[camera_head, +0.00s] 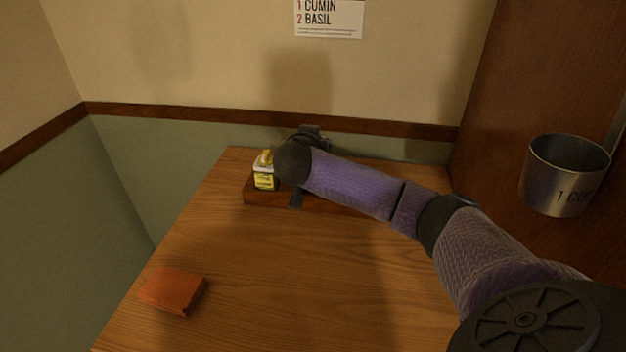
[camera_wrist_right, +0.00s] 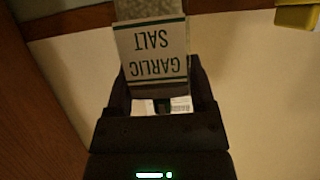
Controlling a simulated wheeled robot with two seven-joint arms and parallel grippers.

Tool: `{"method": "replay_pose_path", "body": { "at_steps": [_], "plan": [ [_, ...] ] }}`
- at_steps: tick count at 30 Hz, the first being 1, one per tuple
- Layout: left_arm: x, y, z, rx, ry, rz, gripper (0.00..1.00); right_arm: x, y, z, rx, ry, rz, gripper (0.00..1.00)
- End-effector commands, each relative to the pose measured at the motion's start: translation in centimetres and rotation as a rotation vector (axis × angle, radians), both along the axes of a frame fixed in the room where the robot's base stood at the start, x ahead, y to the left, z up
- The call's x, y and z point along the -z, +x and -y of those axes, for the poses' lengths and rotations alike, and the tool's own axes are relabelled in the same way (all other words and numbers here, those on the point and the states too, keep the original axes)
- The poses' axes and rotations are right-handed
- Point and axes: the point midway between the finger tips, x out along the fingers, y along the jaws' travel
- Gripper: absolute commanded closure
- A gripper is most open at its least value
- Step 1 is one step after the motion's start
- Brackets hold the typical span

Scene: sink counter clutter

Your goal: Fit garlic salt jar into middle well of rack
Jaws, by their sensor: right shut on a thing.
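The garlic salt jar (camera_wrist_right: 152,50) fills the upper middle of the right wrist view, its white label upside down there. My right gripper (camera_wrist_right: 160,92) is shut on it. In the head view my right gripper (camera_head: 312,134) is over the rack, mostly behind my own wrist, and the jar is hidden there. The wooden rack (camera_head: 252,197) stands at the back of the table. Its middle well is hidden by my arm, so I cannot tell whether the jar is in it. My left gripper is not in view.
A jar with a yellow label (camera_head: 265,177) stands at the rack's left end. An orange-red block (camera_head: 172,290) lies at the table's front left. A metal cup (camera_head: 566,178) is at the right. The wooden table (camera_head: 300,260) is clear in the middle.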

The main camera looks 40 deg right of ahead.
Motion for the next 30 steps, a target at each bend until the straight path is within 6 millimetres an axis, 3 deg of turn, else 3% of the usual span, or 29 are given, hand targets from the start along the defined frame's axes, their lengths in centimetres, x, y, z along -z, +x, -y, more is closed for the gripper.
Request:
{"method": "replay_pose_path", "body": {
  "at_steps": [1, 9, 15, 16, 19, 26, 30],
  "plan": [
    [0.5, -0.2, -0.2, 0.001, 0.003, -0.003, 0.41, 1.3, 0.0, 0.0, 0.0, 0.0, -0.004, 0.96],
    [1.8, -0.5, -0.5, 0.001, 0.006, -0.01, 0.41, 5.8, 0.0, 0.0, -0.003, 0.0, -0.002, 0.96],
    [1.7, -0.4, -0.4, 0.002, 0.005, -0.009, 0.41, 6.0, 0.0, -0.1, -0.004, 0.001, 0.001, 0.96],
    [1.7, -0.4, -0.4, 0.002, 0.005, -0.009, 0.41, 6.0, 0.0, -0.1, -0.004, 0.002, 0.001, 0.23],
    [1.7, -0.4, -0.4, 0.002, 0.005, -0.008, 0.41, 6.0, 0.0, -0.1, -0.005, 0.002, 0.001, 0.02],
    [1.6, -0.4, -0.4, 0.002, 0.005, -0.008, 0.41, 5.9, 0.0, -0.1, -0.005, 0.002, 0.001, 0.0],
    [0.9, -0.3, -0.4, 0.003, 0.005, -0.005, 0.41, 5.1, -0.8, -1.3, -0.009, 0.002, 0.001, 0.0]
  ]
}}
